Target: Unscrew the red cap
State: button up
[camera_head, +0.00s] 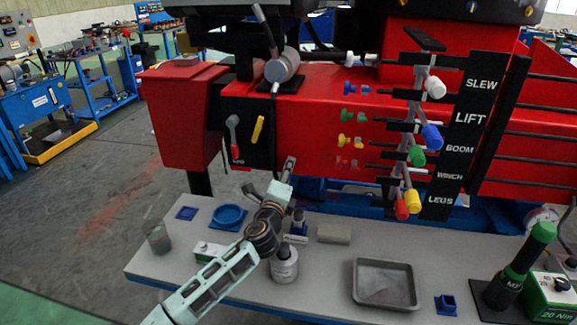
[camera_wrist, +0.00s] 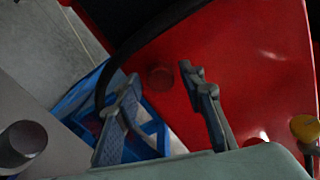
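A dark red round cap (camera_wrist: 160,77) sits on the red crane body (camera_wrist: 235,70) in the wrist view. It is dim and nearly the colour of the surface around it. My gripper (camera_wrist: 160,73) is open, with one finger on each side of the cap in the picture. Nothing is between the fingers, and I cannot tell how far the cap is beyond the tips. In the head view my gripper (camera_head: 287,172) reaches up to the crane's front above the bench. I cannot make out the cap there.
Coloured levers stand to the right, including a red knob (camera_head: 401,209). Small coloured valve caps (camera_head: 348,141) sit left of them. A black hose (camera_wrist: 130,50) curves near the left finger.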

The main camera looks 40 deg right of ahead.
jog(key=m+b, duration=0.2)
jog(key=m, duration=2.4)
jog(key=shift+b, duration=0.4)
jog(key=shift+c, duration=0.5)
grip_shut()
